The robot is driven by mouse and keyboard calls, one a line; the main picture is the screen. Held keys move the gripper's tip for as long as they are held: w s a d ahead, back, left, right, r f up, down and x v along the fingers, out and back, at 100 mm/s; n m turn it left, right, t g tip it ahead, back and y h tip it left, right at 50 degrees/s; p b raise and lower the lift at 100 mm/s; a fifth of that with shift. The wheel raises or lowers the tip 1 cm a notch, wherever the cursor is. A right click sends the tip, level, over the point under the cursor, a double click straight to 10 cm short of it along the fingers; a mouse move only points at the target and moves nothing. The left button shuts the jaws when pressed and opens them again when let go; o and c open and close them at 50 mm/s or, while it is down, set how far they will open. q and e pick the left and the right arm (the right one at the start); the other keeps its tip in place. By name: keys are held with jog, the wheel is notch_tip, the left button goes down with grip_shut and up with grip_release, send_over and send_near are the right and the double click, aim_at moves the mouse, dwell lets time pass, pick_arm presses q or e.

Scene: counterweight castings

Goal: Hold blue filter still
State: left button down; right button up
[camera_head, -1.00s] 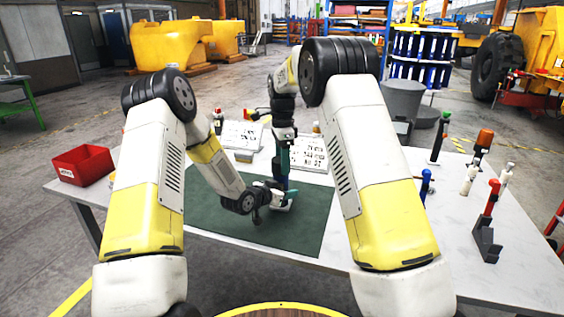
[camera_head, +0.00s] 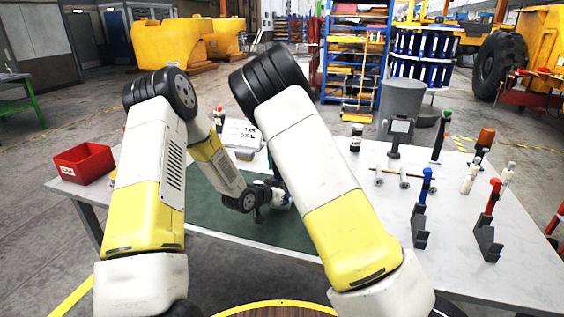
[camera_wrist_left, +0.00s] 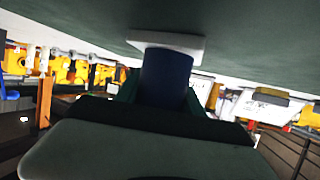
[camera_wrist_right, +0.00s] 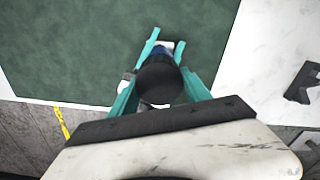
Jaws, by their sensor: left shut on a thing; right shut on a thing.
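The blue filter (camera_wrist_left: 166,76) is a dark blue cylinder on a white base (camera_wrist_left: 166,41) over the green mat in the left wrist view. My left gripper (camera_wrist_left: 160,92) has its teal fingers on both sides of it, shut on it. In the head view my left gripper (camera_head: 272,192) is low over the mat, partly hidden by my right arm. My right gripper (camera_wrist_right: 162,74) is shut on a dark round piece (camera_wrist_right: 158,84), with a bit of blue showing beyond it. In the head view my right arm hides most of the filter and my right gripper.
The green mat (camera_head: 221,213) covers the table's near middle. A red bin (camera_head: 84,163) stands at the left. Upright tools in black holders (camera_head: 420,228) stand at the right, with a grey cylinder (camera_head: 403,98) behind. A white sheet (camera_head: 242,134) lies at the back.

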jog(key=o, duration=1.3)
jog(key=shift+r, duration=2.3)
jog(key=shift+c, duration=0.3)
